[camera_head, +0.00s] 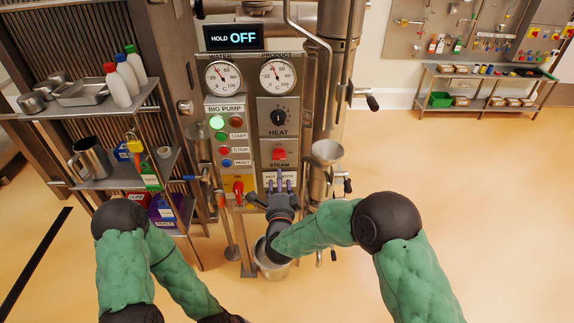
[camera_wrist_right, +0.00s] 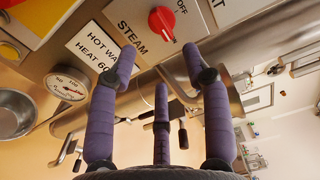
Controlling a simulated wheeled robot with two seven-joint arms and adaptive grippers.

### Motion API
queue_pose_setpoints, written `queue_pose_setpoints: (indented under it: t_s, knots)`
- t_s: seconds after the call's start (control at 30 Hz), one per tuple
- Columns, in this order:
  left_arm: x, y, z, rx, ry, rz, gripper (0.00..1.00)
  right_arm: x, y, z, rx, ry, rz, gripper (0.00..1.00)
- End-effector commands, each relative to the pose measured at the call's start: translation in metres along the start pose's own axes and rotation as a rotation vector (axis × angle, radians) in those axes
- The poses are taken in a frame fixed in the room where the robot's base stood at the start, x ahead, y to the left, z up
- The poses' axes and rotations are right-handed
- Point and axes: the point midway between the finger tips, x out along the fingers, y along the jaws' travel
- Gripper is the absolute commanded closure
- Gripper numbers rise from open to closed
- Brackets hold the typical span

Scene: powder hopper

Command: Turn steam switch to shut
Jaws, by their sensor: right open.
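The steam switch (camera_head: 279,154) is a red knob on a grey plate on the panel front, with the word STEAM below it. It also shows at the top of the right wrist view (camera_wrist_right: 162,22), near an OFF mark. My right gripper (camera_head: 281,184) is just below the switch, in front of the hot water label. In the right wrist view its purple fingers (camera_wrist_right: 160,68) are spread and empty, apart from the knob. My left arm comes in at the lower left; its gripper is out of the picture.
The black heat knob (camera_head: 278,117) is above the steam switch. Pump buttons (camera_head: 222,138) and a red-and-yellow switch (camera_head: 238,188) are to the left. A metal funnel (camera_head: 327,152) stands close on the right. A loaded shelf (camera_head: 100,105) is further left.

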Motion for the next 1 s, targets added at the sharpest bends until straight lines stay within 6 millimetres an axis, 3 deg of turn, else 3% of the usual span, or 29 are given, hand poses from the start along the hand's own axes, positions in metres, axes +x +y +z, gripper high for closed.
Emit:
queue_pose_setpoints:
  t_s: [0.5,0.7,1.0]
  knots:
    - [0.018,-0.006,-0.001,0.000,0.000,0.000,0.60,0.083,0.003,-0.001,-0.004,0.000,0.003,0.51]
    - [0.020,-0.007,-0.001,0.000,0.000,0.000,0.60,0.097,0.002,-0.001,-0.004,-0.001,0.004,0.51]
    - [0.020,-0.007,-0.001,0.000,0.000,0.000,0.60,0.098,0.002,-0.001,-0.004,-0.001,0.004,0.51]
